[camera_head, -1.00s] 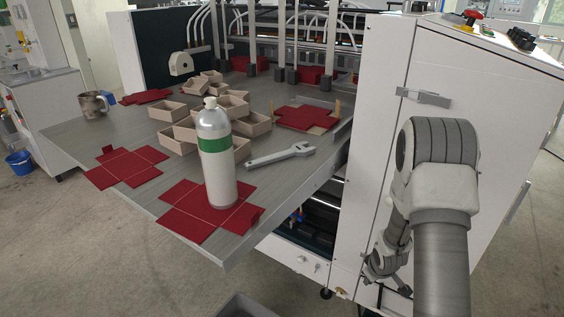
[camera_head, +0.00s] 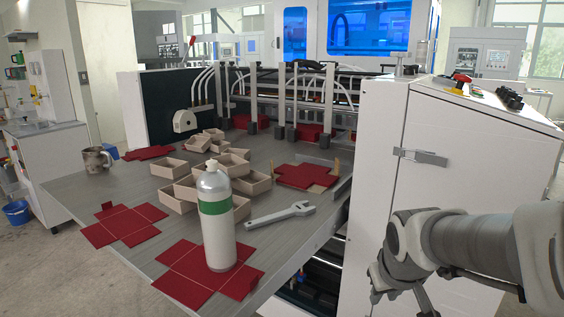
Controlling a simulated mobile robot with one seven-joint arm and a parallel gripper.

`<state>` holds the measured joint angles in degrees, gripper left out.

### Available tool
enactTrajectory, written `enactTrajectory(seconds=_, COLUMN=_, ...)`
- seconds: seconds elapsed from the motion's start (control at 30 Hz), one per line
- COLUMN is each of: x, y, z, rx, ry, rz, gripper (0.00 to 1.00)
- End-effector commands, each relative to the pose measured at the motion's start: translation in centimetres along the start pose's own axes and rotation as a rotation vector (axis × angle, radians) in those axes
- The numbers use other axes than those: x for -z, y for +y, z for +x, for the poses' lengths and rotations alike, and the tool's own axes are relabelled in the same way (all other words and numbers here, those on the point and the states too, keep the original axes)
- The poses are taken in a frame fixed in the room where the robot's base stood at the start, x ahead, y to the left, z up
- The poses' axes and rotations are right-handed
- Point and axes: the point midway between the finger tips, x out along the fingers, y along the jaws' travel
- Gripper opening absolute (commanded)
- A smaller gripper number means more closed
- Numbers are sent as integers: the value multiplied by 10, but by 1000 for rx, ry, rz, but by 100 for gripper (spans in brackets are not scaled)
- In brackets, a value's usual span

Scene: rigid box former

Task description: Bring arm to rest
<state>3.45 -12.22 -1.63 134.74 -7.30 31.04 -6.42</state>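My arm (camera_head: 465,245) reaches in from the right edge, in front of the machine's white cabinet. My gripper (camera_head: 400,300) is at its lower left end, pointing down beside the table's right side and apart from the table. Only part of the gripper shows; its fingertips run toward the bottom edge of the picture. I cannot tell whether it is open or shut, and I see nothing held in it.
The grey table (camera_head: 75,195) bears a bottle (camera_head: 217,235), a wrench (camera_head: 280,215), a metal mug (camera_head: 95,160), red flat box blanks (camera_head: 125,225) and several beige boxes (camera_head: 178,195). The white cabinet (camera_head: 375,150) stands close behind my arm. A blue bucket (camera_head: 17,213) is at far left.

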Motion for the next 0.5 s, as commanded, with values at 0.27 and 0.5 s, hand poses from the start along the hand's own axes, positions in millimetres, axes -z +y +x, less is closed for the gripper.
enactTrajectory(seconds=0.27, x=-41, y=-25, z=-72, rx=44, ry=32, rz=81, gripper=28)
enactTrajectory(seconds=0.5, x=-80, y=-44, z=-109, rx=87, ry=43, rz=130, gripper=28)
